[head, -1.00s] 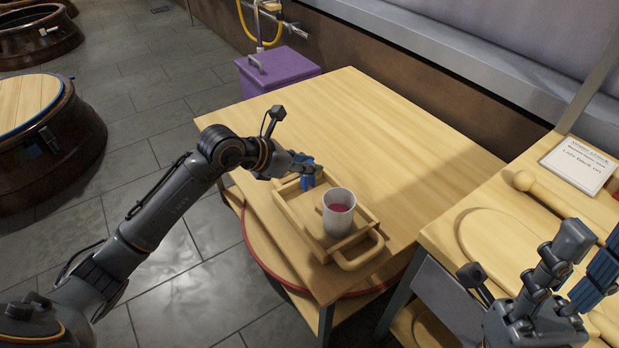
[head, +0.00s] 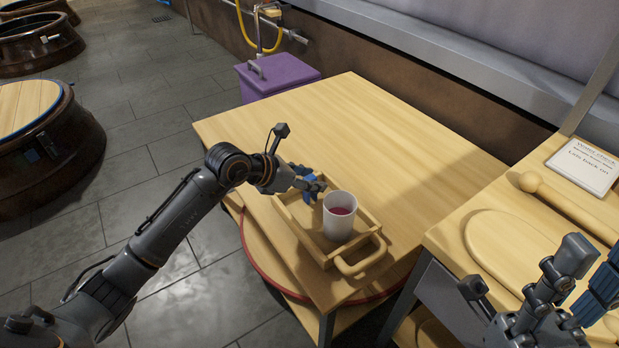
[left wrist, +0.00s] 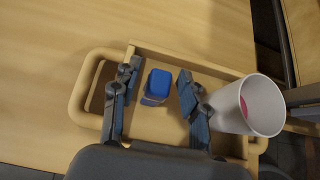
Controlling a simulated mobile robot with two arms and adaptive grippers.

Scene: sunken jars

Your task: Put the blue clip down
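The blue clip (left wrist: 157,86) is inside the wooden tray (left wrist: 195,66), between the two fingers of my left gripper (left wrist: 156,74). A gap shows on each side of it, so the fingers do not hold it. In the head view my left gripper (head: 311,181) is over the far left part of the tray (head: 370,212), its fingers spread; they partly hide the clip there. My right gripper (head: 590,262) is at the lower right, fingers apart and empty, over the neighbouring table.
A white cup (head: 339,216) with red content stands upright in the tray, close beside my left gripper; in the wrist view the cup (left wrist: 248,106) overlaps one finger. The table (head: 375,125) behind the tray is clear. A rolling pin (head: 560,196) lies on the right table.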

